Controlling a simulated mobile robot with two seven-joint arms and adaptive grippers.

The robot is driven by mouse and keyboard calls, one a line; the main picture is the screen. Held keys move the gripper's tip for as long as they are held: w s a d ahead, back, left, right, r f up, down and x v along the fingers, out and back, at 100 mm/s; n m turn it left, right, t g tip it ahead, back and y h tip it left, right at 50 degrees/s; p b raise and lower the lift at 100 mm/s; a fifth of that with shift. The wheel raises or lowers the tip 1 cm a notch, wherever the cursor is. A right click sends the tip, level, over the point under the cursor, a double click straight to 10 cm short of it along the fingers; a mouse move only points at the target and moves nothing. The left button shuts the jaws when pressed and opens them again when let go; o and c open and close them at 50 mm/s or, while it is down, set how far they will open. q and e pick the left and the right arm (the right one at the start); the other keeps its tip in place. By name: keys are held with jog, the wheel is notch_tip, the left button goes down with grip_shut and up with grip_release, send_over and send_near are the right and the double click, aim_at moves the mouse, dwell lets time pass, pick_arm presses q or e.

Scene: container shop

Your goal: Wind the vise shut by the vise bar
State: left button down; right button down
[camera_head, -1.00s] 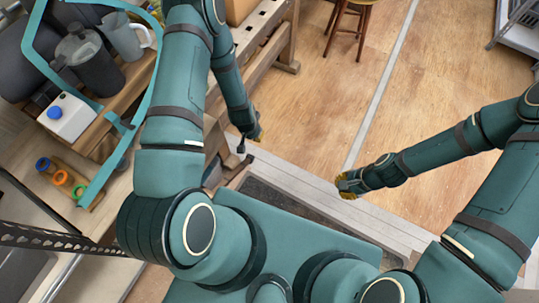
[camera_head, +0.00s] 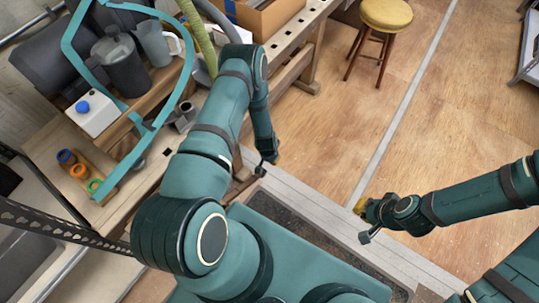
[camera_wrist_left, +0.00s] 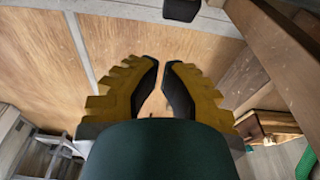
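A small grey metal fitting (camera_head: 184,116) at the near edge of the workbench (camera_head: 140,170) may be the vise. It is partly hidden behind my left arm, and I cannot make out its bar. My left gripper (camera_head: 275,158) hangs low beside the bench's right side, apart from that fitting. In the left wrist view its yellow-backed fingers (camera_wrist_left: 163,68) stand a little apart with floor showing between them, so it is open and empty. My right gripper (camera_head: 359,207) is over the floor at the right, away from the bench. Its finger gap is not clear.
A cardboard box (camera_head: 262,17) stands at the back. A stool (camera_head: 386,17) is beyond. The wooden floor (camera_head: 450,110) is clear.

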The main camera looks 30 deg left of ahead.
pick_arm(q)
jog(key=shift+s+a+f, duration=0.1)
jog(key=shift+s+f, duration=0.5)
jog(key=shift+f, duration=0.15)
jog(key=shift+s+f, duration=0.55)
jog(key=shift+f, duration=0.2)
